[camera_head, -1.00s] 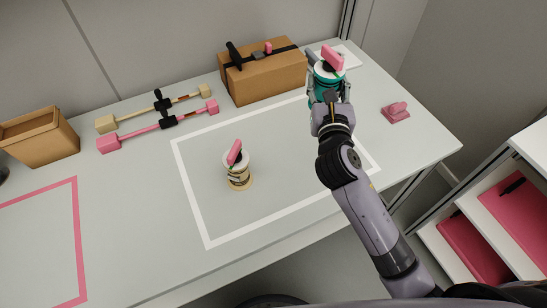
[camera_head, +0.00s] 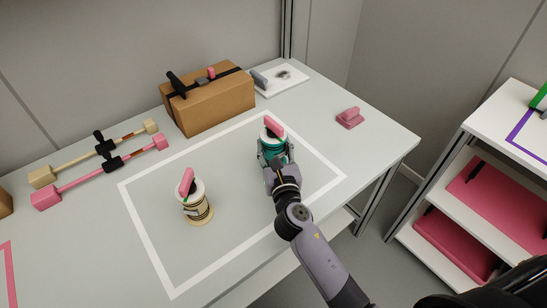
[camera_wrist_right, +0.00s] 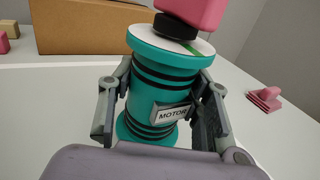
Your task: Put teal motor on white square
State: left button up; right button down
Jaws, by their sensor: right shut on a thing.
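The teal motor (camera_head: 270,145) has a white top disc and a pink knob, with a "MOTOR" label facing me in the right wrist view (camera_wrist_right: 165,85). It is upright. My right gripper (camera_head: 273,158) is shut around its body, with one finger on each side. The white square (camera_head: 150,246) is a large white outline on the grey table. The motor is over the area inside it, near its back right part. I cannot tell whether its base touches the table. My left gripper is not in view.
A cream motor (camera_head: 195,205) with a pink knob stands inside the outline, to the left. Behind are a cardboard box (camera_head: 215,103) and a white plate (camera_head: 290,73). A pink block (camera_head: 350,118) lies at right. The outline's front right is clear.

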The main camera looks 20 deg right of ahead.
aim_at(274, 154)
jog(key=shift+f+b, duration=0.5)
jog(key=shift+f, duration=0.85)
jog(key=shift+f, duration=0.2)
jog(key=c, duration=0.8)
grip_release()
jog(key=shift+c, duration=0.2)
